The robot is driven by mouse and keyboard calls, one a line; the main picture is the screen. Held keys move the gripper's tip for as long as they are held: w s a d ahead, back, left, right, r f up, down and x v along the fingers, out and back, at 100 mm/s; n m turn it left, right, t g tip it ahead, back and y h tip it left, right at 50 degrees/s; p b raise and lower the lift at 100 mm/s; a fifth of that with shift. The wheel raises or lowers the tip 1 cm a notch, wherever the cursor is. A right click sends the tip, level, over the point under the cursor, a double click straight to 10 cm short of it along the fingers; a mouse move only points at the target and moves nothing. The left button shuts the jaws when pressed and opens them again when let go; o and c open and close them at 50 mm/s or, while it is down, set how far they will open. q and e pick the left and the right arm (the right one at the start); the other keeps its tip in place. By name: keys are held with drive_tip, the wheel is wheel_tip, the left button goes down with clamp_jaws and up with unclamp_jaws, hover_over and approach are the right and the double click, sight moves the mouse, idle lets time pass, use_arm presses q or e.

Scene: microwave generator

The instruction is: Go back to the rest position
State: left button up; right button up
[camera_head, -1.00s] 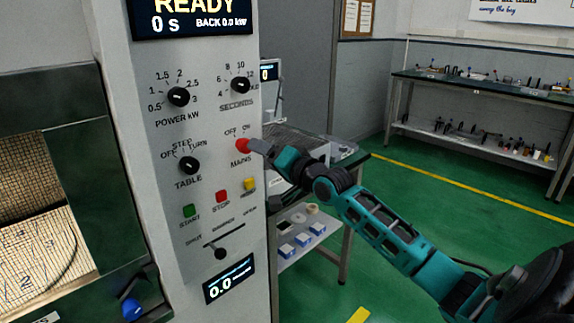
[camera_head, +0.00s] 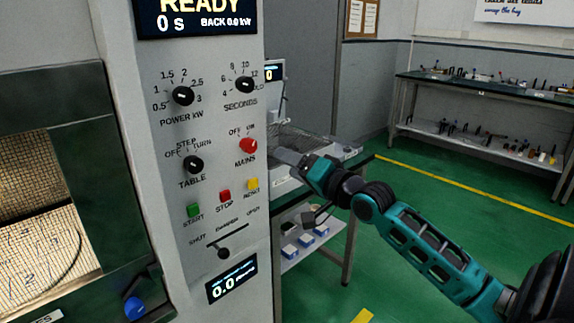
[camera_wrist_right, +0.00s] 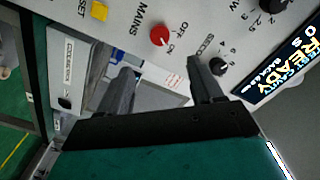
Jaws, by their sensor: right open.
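My right gripper (camera_head: 285,160) is in front of the microwave generator's control panel (camera_head: 215,125), to the right of and a little below the red MAINS knob (camera_head: 248,146). It is apart from the knob. In the right wrist view the gripper (camera_wrist_right: 162,85) shows two dark fingers spread apart with nothing between them, and the MAINS knob (camera_wrist_right: 160,36) lies beyond them. The knob's pointer is toward ON. My left gripper is not in view.
The panel also has a TABLE knob (camera_head: 193,165), green, red and yellow buttons, a damper slider (camera_head: 223,252) and a READY display (camera_head: 198,14). A bench with a lower shelf (camera_head: 312,232) stands behind my right arm. Open green floor lies to the right.

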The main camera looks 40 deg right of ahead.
drive_tip(key=s+a+f+n+g, duration=0.2)
drive_tip(key=s+a+f, duration=0.15)
drive_tip(key=f, duration=0.55)
drive_tip(key=s+a+f+n+g, duration=0.15)
drive_tip(key=a+f, duration=0.35)
drive_tip(key=f, duration=0.5)
drive_tip(key=s+a+f+n+g, duration=0.3)
drive_tip(key=s+a+f+n, duration=0.5)
drive_tip(key=s+a+f, duration=0.5)
drive_tip(key=shift+s+a+f+g+y, duration=0.35)
drive_tip(key=shift+s+a+f+y, duration=0.05)
drive_tip(key=shift+s+a, duration=0.55)
drive_tip(key=shift+n, duration=0.25)
